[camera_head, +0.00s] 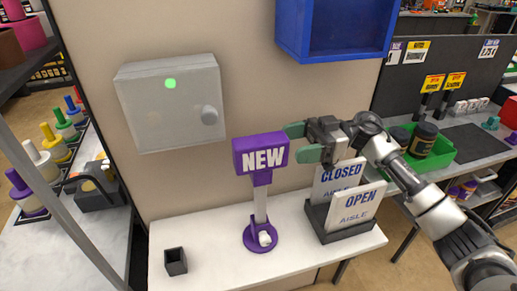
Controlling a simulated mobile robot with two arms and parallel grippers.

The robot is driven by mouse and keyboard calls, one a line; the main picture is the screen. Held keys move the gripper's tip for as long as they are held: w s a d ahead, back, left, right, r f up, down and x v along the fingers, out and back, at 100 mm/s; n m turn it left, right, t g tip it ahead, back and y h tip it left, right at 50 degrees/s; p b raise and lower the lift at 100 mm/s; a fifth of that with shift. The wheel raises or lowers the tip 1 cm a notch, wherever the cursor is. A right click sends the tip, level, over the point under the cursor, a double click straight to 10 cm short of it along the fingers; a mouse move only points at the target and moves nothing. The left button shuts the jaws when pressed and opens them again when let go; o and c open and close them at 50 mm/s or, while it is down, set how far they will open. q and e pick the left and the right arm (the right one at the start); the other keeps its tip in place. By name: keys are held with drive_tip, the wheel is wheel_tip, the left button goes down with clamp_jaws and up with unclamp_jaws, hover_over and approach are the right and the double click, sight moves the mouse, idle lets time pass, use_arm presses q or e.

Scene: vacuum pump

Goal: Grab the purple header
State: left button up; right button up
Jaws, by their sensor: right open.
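The purple header (261,153) reads "NEW" and sits upright on top of a pale post (260,205) with a round purple base (252,239), standing on the white table. My right gripper (292,143) comes in from the right, just beside the header's right edge. Its green-tipped fingers are open, one above the other in the picture, with nothing seen between them. I cannot tell whether a fingertip touches the header. My left gripper is not in view.
Signs reading "CLOSED" (338,176) and "OPEN" (358,208) stand in a dark holder right of the post, below my right gripper. A small black cup (176,261) sits at the table's front left. A grey wall box (172,103) and blue bin (335,30) hang behind.

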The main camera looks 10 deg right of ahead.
sight(269, 151)
drive_tip(key=a+p, duration=0.1)
drive_tip(key=a, duration=0.1)
drive_tip(key=a+p, duration=0.1)
drive_tip(key=a, duration=0.1)
drive_tip(key=s+a+p, duration=0.1)
drive_tip(key=a, duration=0.1)
drive_tip(key=shift+a, duration=0.1)
drive_tip(key=shift+a+f, duration=0.2)
drive_tip(key=shift+a, duration=0.05)
drive_tip(key=shift+w, duration=0.1)
drive_tip(key=shift+c, duration=0.4)
drive_tip(key=c, duration=0.9)
